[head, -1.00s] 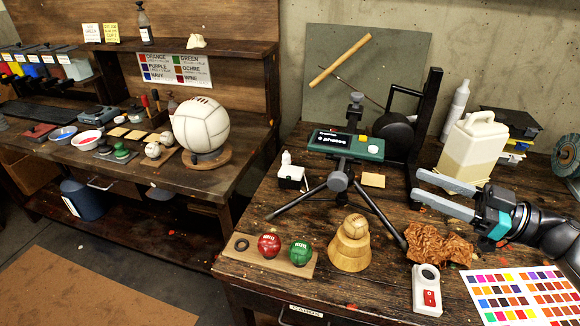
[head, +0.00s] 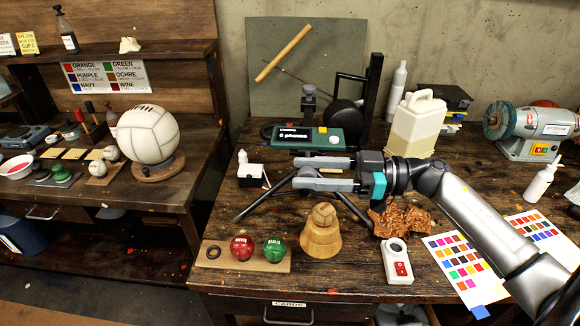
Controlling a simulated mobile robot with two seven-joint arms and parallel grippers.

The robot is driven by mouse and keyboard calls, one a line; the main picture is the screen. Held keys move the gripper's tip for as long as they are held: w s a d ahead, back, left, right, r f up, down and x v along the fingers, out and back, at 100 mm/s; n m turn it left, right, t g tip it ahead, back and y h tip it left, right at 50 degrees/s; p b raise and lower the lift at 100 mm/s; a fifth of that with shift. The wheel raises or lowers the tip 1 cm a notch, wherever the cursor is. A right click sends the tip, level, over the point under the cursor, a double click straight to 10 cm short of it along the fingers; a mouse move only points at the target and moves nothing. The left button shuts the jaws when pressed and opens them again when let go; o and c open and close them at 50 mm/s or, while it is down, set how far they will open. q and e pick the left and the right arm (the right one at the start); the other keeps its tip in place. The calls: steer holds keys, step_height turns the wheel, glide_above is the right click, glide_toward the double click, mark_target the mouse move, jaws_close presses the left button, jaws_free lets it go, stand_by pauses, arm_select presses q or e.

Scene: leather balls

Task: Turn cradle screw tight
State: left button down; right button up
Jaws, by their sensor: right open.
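My right gripper (head: 300,172) is open, its two grey fingers pointing left and lying one above the other. It is in front of the tripod (head: 256,200), just below the green device (head: 350,138) whose display reads photos. The tripod's head and middle are hidden behind the fingers, and I see nothing clearly gripped. A dark clamp-like part with a knob (head: 309,92) rises behind the device. I cannot make out a separate cradle screw. A small ball (head: 324,213) sits on a wooden stand (head: 321,240) below the gripper. My left gripper is not in view.
A red ball (head: 242,248) and a green ball (head: 273,249) sit on a board at the front. Crumpled brown leather (head: 402,221) and a white switch box (head: 397,262) lie below my right arm. A jug (head: 416,125) stands behind it. Colour charts (head: 470,268) lie to the right.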

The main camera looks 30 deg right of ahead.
mark_target(298, 173)
steer(key=x, duration=0.3)
steer(key=shift+w+a, duration=0.2)
jaws_close()
stand_by(0.3)
